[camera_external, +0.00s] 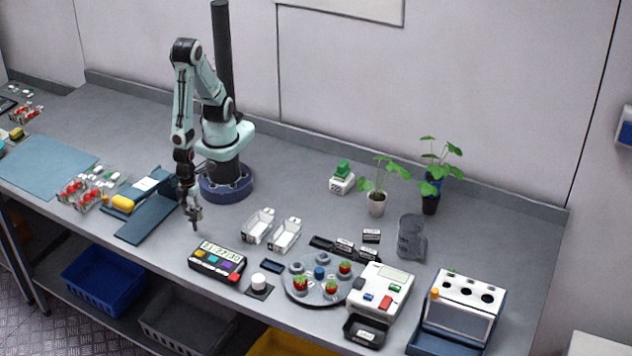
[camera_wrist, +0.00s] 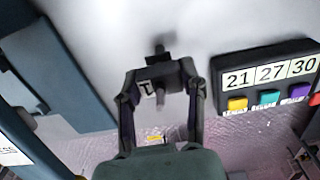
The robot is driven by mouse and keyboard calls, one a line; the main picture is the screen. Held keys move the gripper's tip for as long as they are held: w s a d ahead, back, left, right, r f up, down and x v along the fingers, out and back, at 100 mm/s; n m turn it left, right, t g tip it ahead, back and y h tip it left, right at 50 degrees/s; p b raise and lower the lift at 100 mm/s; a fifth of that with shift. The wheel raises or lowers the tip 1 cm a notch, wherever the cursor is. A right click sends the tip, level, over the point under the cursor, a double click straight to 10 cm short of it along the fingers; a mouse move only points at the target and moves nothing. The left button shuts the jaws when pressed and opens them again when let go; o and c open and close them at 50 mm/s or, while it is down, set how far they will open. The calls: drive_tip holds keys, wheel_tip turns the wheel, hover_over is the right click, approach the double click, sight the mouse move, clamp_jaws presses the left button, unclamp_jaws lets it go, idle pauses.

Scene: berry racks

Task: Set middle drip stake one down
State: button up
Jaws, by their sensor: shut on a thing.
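My gripper (camera_external: 193,212) hangs low over the front part of the bench, between the blue angled stand and the timer box. In the wrist view my gripper (camera_wrist: 160,82) is shut on a small dark drip stake (camera_wrist: 156,72). The stake has a dark block with a small pale label and a thin peg. In the external view the held stake (camera_external: 195,225) is a small dark shape below the fingers. I cannot tell whether its tip touches the bench.
The timer box (camera_external: 217,262) with coloured buttons stands right of my gripper, and the blue stand (camera_external: 147,222) stands left. Two white trays (camera_external: 258,226) are to the right. A round plate (camera_external: 311,294) with berries lies farther right. The bench's front edge is close.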

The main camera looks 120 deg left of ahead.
sight(192, 210)
drive_tip(key=shift+f, duration=0.45)
drive_tip(key=o, duration=0.8)
drive_tip(key=shift+f, duration=0.1)
wheel_tip(192, 210, up, 12)
drive_tip(key=shift+r, duration=0.15)
